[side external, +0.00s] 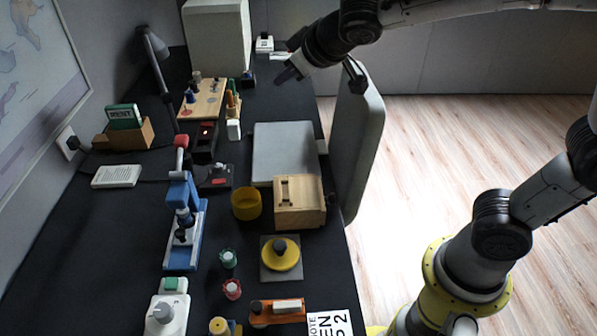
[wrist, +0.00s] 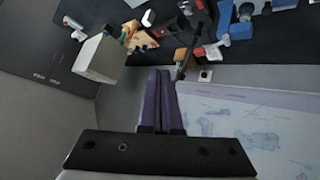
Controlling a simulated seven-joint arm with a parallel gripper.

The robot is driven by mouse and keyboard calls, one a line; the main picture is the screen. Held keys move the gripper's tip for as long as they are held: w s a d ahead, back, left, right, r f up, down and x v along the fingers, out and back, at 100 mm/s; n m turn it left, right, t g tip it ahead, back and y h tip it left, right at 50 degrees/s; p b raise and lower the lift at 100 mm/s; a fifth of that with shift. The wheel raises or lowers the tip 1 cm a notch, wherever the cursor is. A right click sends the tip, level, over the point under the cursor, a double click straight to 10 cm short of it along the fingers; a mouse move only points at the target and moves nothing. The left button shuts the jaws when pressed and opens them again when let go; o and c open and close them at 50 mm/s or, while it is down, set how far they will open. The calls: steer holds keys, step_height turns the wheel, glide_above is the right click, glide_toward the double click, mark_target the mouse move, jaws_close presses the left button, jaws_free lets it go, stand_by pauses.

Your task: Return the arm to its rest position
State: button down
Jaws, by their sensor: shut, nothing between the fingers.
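My gripper (side external: 290,73) is at the top centre of the side external view, above the far end of the dark desk (side external: 110,235). In the wrist view, the two purple fingers of my gripper (wrist: 159,75) lie side by side, pressed together with nothing between them. The gripper touches no object that I can make out. My arm reaches in from the right, across the top of the side external view.
A pale box (side external: 218,38) stands at the desk's far end, left of my gripper. A grey panel (side external: 358,145) stands upright at the desk's right edge. A wooden box (side external: 299,203), a blue press (side external: 184,225) and a desk lamp (side external: 157,45) stand along the desk. Open floor lies right.

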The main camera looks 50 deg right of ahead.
steer(key=s+d+r+m+g, duration=0.15)
steer(key=s+d, duration=0.25)
steer(key=s, duration=0.4)
steer(key=s+d+m, duration=0.2)
steer(key=s+d, duration=0.2)
steer(key=s, duration=0.4)
steer(key=s+a+f+n+g+y, duration=0.1)
steer(key=s+a+f+n+g, duration=0.1)
steer(key=s+f, duration=0.5)
steer(key=s+a, duration=0.1)
steer(key=s, duration=0.2)
steer(key=shift+a+f+y, duration=0.2)
steer(key=shift+y, duration=0.2)
steer(key=shift+g, duration=0.25)
